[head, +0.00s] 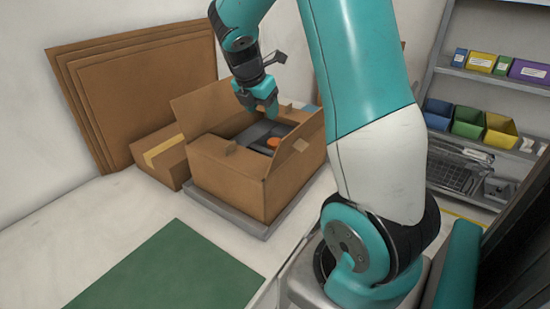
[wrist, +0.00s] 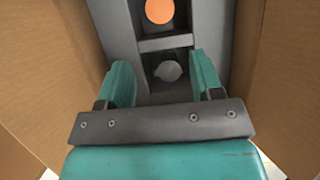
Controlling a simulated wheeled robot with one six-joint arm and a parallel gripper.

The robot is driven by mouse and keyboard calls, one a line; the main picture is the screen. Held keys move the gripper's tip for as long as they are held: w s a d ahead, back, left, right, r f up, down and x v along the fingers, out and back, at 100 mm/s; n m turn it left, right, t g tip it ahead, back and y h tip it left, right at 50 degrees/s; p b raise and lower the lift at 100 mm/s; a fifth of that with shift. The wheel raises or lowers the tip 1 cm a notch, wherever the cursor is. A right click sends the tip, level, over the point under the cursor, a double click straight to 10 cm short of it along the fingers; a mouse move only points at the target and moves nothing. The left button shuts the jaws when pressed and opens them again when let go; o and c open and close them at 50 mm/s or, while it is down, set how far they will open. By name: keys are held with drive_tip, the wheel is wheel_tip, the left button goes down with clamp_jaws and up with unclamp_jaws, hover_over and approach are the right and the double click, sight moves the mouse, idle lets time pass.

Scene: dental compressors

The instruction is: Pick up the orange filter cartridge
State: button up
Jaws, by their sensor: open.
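The orange filter cartridge (head: 274,143) shows as an orange round top inside the open cardboard box (head: 229,190). In the wrist view the orange cartridge (wrist: 159,11) is at the top edge, partly cut off, seated in a compartment of a grey insert (wrist: 203,25). My gripper (head: 260,112) is above the box opening, pointing down. In the wrist view my gripper (wrist: 160,82) is open and empty, its fingers on either side of a nearer compartment with a grey round item (wrist: 168,71). The orange cartridge is beyond the fingertips, apart from them.
The box's cardboard walls (wrist: 45,62) rise close on both sides of my gripper. A smaller taped box (head: 162,156) stands left of the open box, with flat cardboard sheets (head: 145,92) behind. A green mat (head: 172,270) lies clear in front. Shelves with bins (head: 467,122) are at right.

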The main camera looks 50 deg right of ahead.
sight(274, 142)
drive_tip(key=x, duration=1.6)
drive_tip(key=shift+a+p, duration=0.1)
drive_tip(key=shift+p, duration=0.25)
drive_tip(key=c, duration=0.7)
drive_tip(key=shift+r, duration=0.1)
